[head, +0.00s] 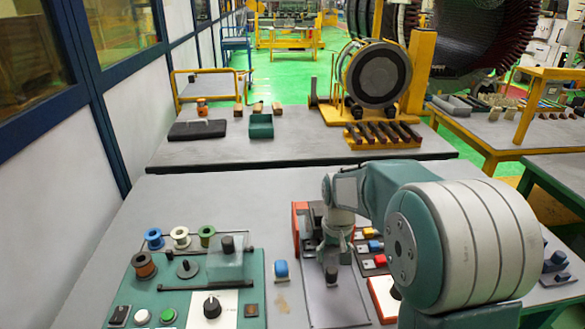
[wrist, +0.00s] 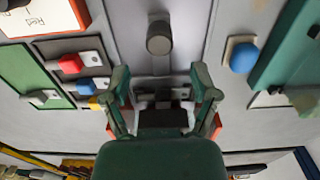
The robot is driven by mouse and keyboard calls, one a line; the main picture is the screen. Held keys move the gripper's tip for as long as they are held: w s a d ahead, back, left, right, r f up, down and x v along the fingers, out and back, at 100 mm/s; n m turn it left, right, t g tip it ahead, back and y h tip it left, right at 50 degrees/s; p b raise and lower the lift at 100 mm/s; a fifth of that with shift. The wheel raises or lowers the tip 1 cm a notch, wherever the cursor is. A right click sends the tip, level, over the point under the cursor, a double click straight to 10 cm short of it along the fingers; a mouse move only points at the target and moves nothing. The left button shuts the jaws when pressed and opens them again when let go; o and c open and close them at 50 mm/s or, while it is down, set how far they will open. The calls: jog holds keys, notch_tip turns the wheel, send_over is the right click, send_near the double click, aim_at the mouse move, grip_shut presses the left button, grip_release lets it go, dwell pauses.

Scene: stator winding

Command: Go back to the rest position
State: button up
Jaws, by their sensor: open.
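My arm (head: 385,185) reaches in from the right in the head view, bent at the elbow, with its end pointing down over the grey plate (head: 335,305) at the middle of the near bench. My gripper (wrist: 160,85) is open in the wrist view, its two fingers apart with nothing held between them. A dark block (wrist: 163,118) shows below and between the fingers. A grey cylindrical knob (wrist: 160,38) stands on the plate just beyond the fingertips, apart from them. In the head view the fingers are small and hard to separate from the dark parts behind.
A green panel (head: 258,290) with wire spools (head: 180,236) and a black dial (head: 212,307) is left. A blue knob (head: 281,270) stands beside the plate. Red, blue and yellow switches (head: 375,246) lie right of my gripper. The back bench (head: 290,150) holds a motor (head: 378,75).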

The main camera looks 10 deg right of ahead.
jog(key=s+r+t, duration=0.2)
jog(key=s+r, duration=0.8)
jog(key=s+r+t, duration=0.3)
jog(key=s, duration=1.1)
jog(key=shift+t, duration=0.3)
jog(key=shift+r, duration=0.1)
